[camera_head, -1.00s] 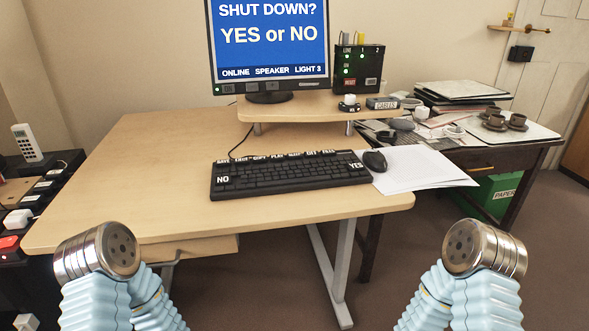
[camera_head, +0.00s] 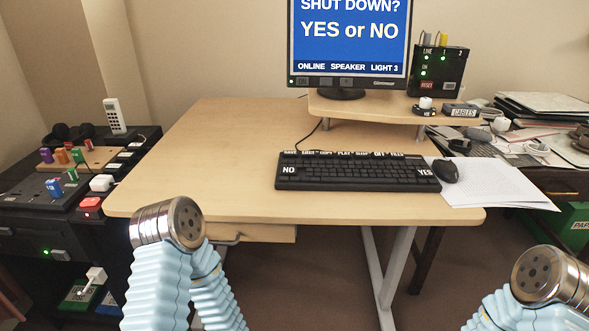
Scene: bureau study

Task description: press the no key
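The NO key (camera_head: 289,170) is a black key with white lettering at the left end of the black keyboard (camera_head: 355,185). The keyboard lies on the wooden desk (camera_head: 225,150), and the YES key (camera_head: 425,171) is at its right end. The monitor (camera_head: 350,45) behind reads "SHUT DOWN? YES or NO" on blue. My two arms show only as blue sleeved links with metal joints at the bottom, left and right of the desk front. Neither gripper is in the picture, and nothing of mine touches the keyboard.
A black mouse (camera_head: 445,171) and white papers (camera_head: 490,186) lie right of the keyboard. A monitor shelf (camera_head: 385,108) stands behind it. A dark side unit (camera_head: 60,215) with switches, coloured pieces and a remote (camera_head: 114,116) is at left. The desk left of the keyboard is clear.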

